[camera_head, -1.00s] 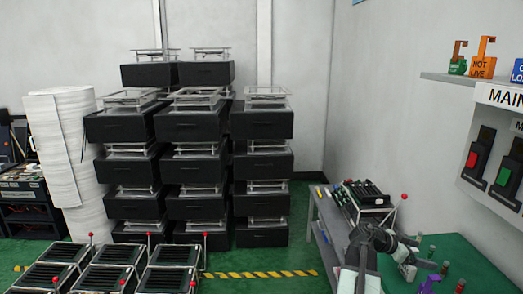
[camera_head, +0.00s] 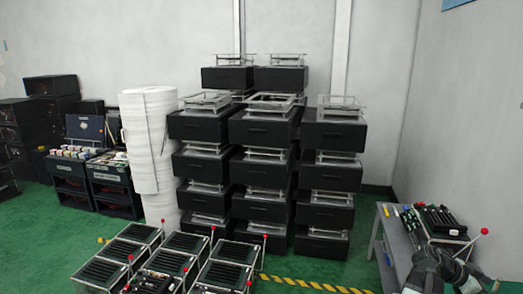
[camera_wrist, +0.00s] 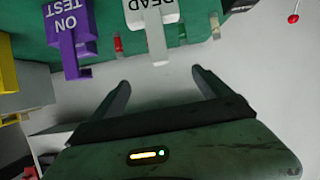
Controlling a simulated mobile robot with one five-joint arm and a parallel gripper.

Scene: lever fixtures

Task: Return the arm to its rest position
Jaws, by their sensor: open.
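My gripper (camera_wrist: 163,84) is in the wrist view with its two dark fingers spread wide and nothing between them. Beyond the fingertips are a purple tag marked ON TEST (camera_wrist: 72,35) and a white tag marked DEAD (camera_wrist: 155,25), both on a green surface (camera_wrist: 100,60). My arm (camera_head: 440,268) shows at the lower right of the head view, bent close in front of the bench. Its gripper end is not clear there.
A grey bench (camera_head: 391,248) at the right holds a black slotted unit (camera_head: 437,222) and a red-knobbed lever (camera_head: 484,232). Several black units with red-knobbed levers (camera_head: 130,250) stand at the front. Stacked black boxes (camera_head: 262,172) and a white roll (camera_head: 150,160) stand behind. Green floor shows at the left.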

